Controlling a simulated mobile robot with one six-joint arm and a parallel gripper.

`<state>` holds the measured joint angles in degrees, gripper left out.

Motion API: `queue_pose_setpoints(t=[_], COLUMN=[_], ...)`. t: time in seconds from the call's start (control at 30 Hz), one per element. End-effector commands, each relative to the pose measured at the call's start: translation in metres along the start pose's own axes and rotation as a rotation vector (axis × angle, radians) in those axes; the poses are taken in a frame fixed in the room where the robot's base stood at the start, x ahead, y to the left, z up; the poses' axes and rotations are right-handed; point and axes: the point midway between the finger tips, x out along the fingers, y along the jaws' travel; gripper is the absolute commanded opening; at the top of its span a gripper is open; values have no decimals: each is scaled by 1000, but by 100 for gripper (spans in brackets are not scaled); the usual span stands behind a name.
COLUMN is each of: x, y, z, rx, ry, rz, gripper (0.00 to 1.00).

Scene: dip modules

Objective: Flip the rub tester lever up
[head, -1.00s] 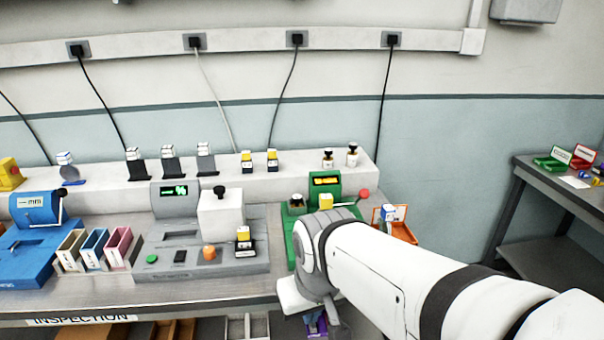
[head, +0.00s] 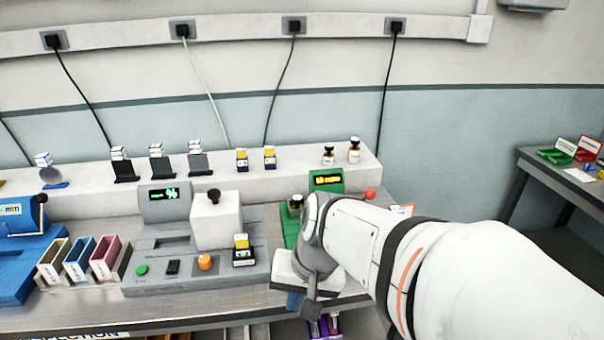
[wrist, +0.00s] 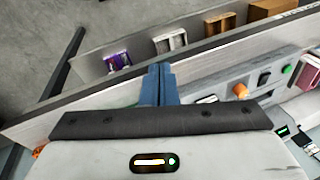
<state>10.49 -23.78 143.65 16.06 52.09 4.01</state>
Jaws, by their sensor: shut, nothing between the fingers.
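The rub tester is a green machine (head: 321,190) with a lit yellow display, at the right end of the bench in the head view. Its lever ends in a red ball (head: 370,194) that shows just right of the display, above my arm. The lever's shaft and most of the tester's lower body are hidden behind my arm. My gripper (wrist: 158,70) is shut and empty in the wrist view, its blue-grey fingertips together over the bench's front edge. In the head view it hangs low in front of the tester, apart from the red ball.
A grey machine (head: 150,262) with a green display stands left of the tester. Small bottles (head: 354,150) stand on the raised white shelf (head: 300,160) behind. A second table (head: 545,180) with open boxes is at the right. The wrist view shows lower-shelf trays (wrist: 170,41).

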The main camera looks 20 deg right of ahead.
Motion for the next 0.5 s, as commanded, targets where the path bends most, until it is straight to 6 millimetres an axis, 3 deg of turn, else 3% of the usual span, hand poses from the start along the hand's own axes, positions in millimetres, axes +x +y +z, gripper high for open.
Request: queue_pose_setpoints(t=[0.17,0.27,0.37,0.5], x=[10,7,0,-16], y=[10,23,48,106], z=[-32,-61,-95,-136], rx=[641,999,1349,1796], ry=[-58,-66,-57,-20], rz=[-256,-422,-604,-880], gripper=[0,0,0,0])
